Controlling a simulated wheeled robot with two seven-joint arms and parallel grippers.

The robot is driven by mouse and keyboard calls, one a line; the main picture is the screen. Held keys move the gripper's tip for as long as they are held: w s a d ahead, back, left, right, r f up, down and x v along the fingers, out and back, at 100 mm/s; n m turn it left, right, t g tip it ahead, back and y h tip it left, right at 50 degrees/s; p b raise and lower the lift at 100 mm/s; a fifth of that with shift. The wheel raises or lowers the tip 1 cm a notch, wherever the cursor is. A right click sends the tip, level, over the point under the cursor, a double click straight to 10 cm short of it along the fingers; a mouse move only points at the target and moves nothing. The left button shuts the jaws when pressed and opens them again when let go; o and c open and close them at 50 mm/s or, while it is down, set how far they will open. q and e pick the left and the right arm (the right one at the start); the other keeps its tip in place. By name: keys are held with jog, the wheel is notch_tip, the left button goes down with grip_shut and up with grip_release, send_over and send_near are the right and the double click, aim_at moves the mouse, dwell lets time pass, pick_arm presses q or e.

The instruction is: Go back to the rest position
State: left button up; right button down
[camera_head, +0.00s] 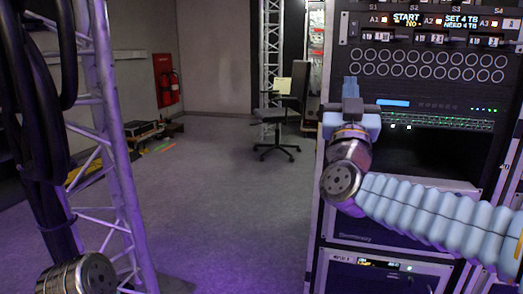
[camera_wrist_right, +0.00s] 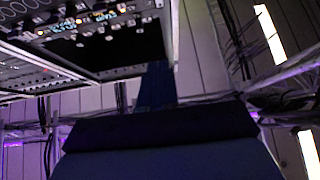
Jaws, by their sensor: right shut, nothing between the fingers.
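My right gripper (camera_head: 351,88) is raised in front of the equipment rack (camera_head: 335,130) at the right of the head view. Its fingers point up and are shut with nothing between them. The right arm comes in from the right in a pale blue ribbed sleeve. In the right wrist view the shut fingers (camera_wrist_right: 155,85) show as a dark blue shape, with the rack (camera_wrist_right: 110,73) at upper left. A metal joint of mine shows at the lower left of the head view, but my left gripper is not visible.
A truss upright (camera_head: 110,130) with thick black cables (camera_head: 45,120) stands close on the left. An office chair (camera_head: 278,115) and a red cabinet (camera_head: 166,80) are farther back. The grey floor (camera_head: 220,200) between truss and rack is clear.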

jog(key=w+a+f+n+g+y, duration=0.1)
jog(key=w+a+f+g+y, duration=0.15)
jog(key=f, duration=0.75)
jog(key=w+a+f+n+g+y, duration=0.15)
jog(key=w+f, duration=0.25)
jog(key=f, duration=0.6)
jog(key=w+a+f+n+g+y, duration=0.1)
jog(key=w+f+n+g+y, duration=0.15)
jog(key=f, duration=0.65)
jog(key=s+f+m+g+y+p, duration=0.1)
jog(key=s+f+g, duration=0.15)
jog(key=f, duration=0.85)
jog(key=s+f+g+y, duration=0.1)
jog(key=s+f+g, duration=0.15)
jog(key=f, duration=0.85)
jog(key=s+f+m+g, duration=0.1)
jog(key=s+f+g, duration=0.5)
jog(key=f, duration=0.6)
jog(key=s+f+g, duration=0.2)
jog(key=s+f, duration=0.2)
jog(key=s, duration=0.3)
jog(key=s+f+m+g+y+p, duration=0.1)
jog(key=s+f, duration=0.3)
jog(key=s, duration=0.4)
jog(key=s+f+m+g, duration=0.1)
jog(key=s+f+g, duration=0.2)
jog(key=s, duration=0.4)
jog(key=shift+s+a+f+g, duration=0.2)
jog(key=shift+s+f+g, duration=0.15)
jog(key=shift+f, duration=0.4)
